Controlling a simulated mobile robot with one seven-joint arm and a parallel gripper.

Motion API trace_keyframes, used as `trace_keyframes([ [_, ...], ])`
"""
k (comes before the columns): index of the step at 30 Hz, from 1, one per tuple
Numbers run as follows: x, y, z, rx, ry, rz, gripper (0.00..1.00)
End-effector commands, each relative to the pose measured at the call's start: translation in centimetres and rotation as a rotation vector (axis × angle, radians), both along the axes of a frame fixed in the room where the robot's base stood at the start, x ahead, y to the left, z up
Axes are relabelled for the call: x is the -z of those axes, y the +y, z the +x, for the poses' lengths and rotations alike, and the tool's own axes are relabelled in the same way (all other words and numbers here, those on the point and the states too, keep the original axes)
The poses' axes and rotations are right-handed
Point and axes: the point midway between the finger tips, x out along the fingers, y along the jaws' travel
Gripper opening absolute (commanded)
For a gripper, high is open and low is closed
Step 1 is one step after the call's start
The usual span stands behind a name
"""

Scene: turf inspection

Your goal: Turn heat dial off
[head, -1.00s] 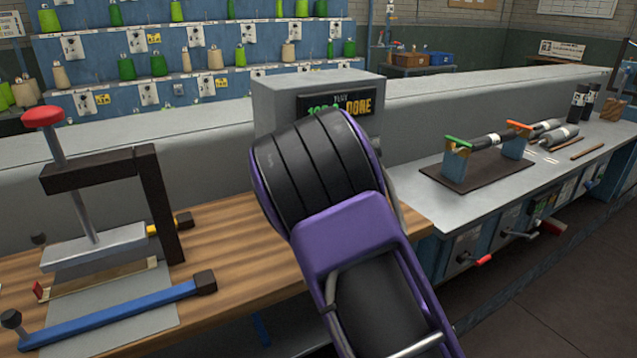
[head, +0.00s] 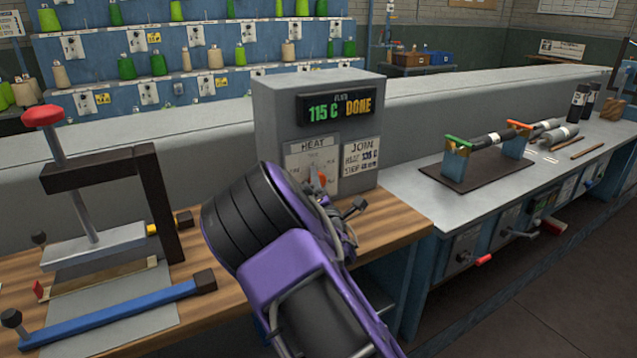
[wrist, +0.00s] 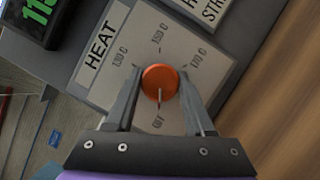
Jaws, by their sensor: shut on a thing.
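The heat dial is an orange-red round knob (wrist: 160,82) on a pale plate (wrist: 125,55) marked HEAT, with 130 C, 150 C, 170 C and OFF around it. A thin light line on its face points toward OFF in the wrist view. The dial (head: 320,177) also shows in the head view, low on the front of a grey control box (head: 275,110). My gripper (wrist: 160,88) is shut on the dial, one finger on each side. In the head view my purple and black wrist hides much of the gripper. The box's display (head: 338,107) reads 115 C DONE.
A JOIN label (head: 361,164) sits right of the dial. A metal bench (head: 490,200) with a roller fixture (head: 488,150) extends to the right.

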Motion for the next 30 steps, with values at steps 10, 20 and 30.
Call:
trace_keyframes([
  [10, -0.06, 0.07, 0.00, -0.002, -0.009, -0.011, 0.00],
  [20, -0.04, 0.05, 0.00, -0.001, -0.008, -0.010, 0.84],
  [30, 0.07, -0.06, -0.33, 0.000, -0.005, -0.010, 0.84],
])
